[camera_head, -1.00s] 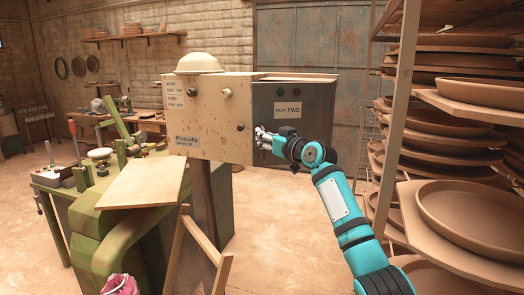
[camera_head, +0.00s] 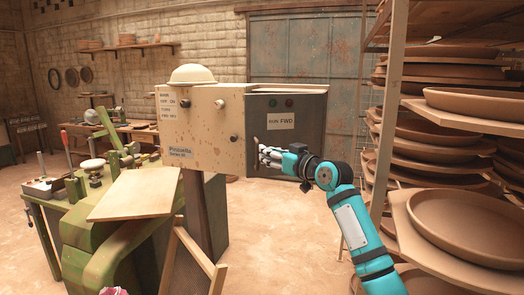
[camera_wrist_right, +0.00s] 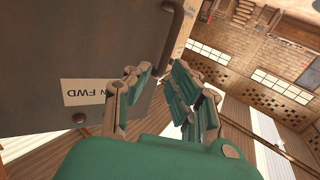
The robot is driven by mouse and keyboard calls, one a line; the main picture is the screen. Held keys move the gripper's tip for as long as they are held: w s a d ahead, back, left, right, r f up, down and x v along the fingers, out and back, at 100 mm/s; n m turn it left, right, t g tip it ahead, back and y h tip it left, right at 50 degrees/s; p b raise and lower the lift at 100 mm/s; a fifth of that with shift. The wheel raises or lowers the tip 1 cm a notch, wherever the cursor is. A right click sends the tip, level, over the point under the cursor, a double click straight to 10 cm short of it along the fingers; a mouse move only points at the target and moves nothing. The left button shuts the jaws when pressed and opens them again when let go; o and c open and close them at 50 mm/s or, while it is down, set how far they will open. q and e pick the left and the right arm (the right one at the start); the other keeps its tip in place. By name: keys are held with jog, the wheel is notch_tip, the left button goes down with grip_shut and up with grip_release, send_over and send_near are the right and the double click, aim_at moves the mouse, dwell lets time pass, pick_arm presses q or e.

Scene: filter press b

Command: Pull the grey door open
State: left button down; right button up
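The grey door (camera_head: 306,139) is the dark panel on the right face of the beige control box (camera_head: 208,128). It bears a "RUN FWD" label and looks closed. The panel fills the upper left of the right wrist view (camera_wrist_right: 85,45), with a dark curved handle (camera_wrist_right: 174,30) near its edge. My right gripper (camera_head: 264,155) is in front of the panel, by its left edge. In the right wrist view its fingers (camera_wrist_right: 163,88) are spread with nothing between them, and the handle lies beyond the fingertips. My left gripper is out of view.
A rack of clay dishes (camera_head: 450,105) stands close on the right of my right arm. A slanted board (camera_head: 138,194) and a green machine (camera_head: 88,235) are at front left. A large blue-grey metal door (camera_head: 305,60) is behind. Floor shows between box and rack.

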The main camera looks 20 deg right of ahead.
jog(key=shift+s+d, duration=0.15)
jog(key=shift+s, duration=0.5)
jog(key=shift+c, duration=0.3)
